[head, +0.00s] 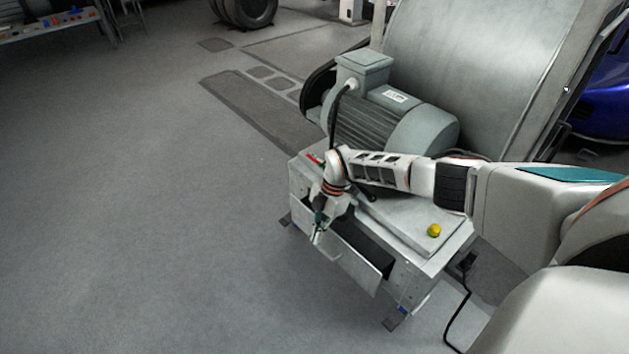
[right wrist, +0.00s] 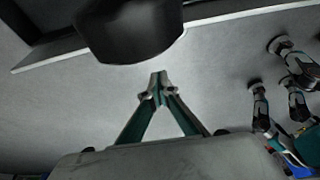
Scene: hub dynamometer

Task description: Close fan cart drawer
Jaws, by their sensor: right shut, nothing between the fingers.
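The fan cart (head: 297,182) stands right of centre in the head view, under a large grey motor and fan housing. Its drawer (head: 358,267) is pulled out toward the open floor, with a dark gap behind the light grey front panel. My right arm reaches over the cart from the right. My right gripper (head: 318,232) points down at the left part of the drawer front, shut and empty. In the right wrist view the closed fingertips (right wrist: 158,80) show against a pale grey surface; I cannot tell whether they touch the drawer. My left gripper is out of view.
A yellow knob (head: 434,230) sits on the cart top. The motor (head: 385,120) rises behind my forearm. A black cable (head: 462,305) runs to the floor at the cart's right. The floor left of the cart is clear. A blue car body (head: 605,100) is at far right.

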